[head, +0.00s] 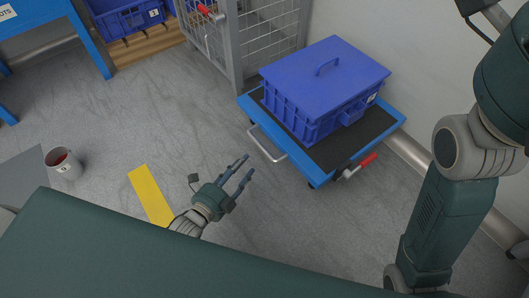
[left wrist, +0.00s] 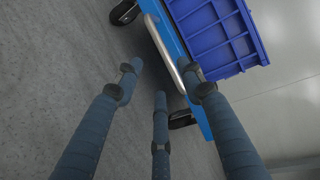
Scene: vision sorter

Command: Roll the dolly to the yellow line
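The blue dolly (head: 388,125) with a black deck stands on the grey floor at upper right and carries a lidded blue crate (head: 325,75). Its silver bar handle (head: 264,147) faces my left gripper (head: 244,173). In the left wrist view, my left gripper (left wrist: 158,75) has its three fingers spread and empty. The dolly's handle (left wrist: 165,45) lies just beyond the fingertips, nearest the right finger; contact cannot be told. The yellow line (head: 150,194) is a floor strip left of the gripper, partly hidden at its lower end. My right gripper is out of view; only its arm shows.
A red lever (head: 360,165) sticks out at the dolly's near right corner. A wire cage (head: 270,30) stands behind the dolly, and a wall runs along its right.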

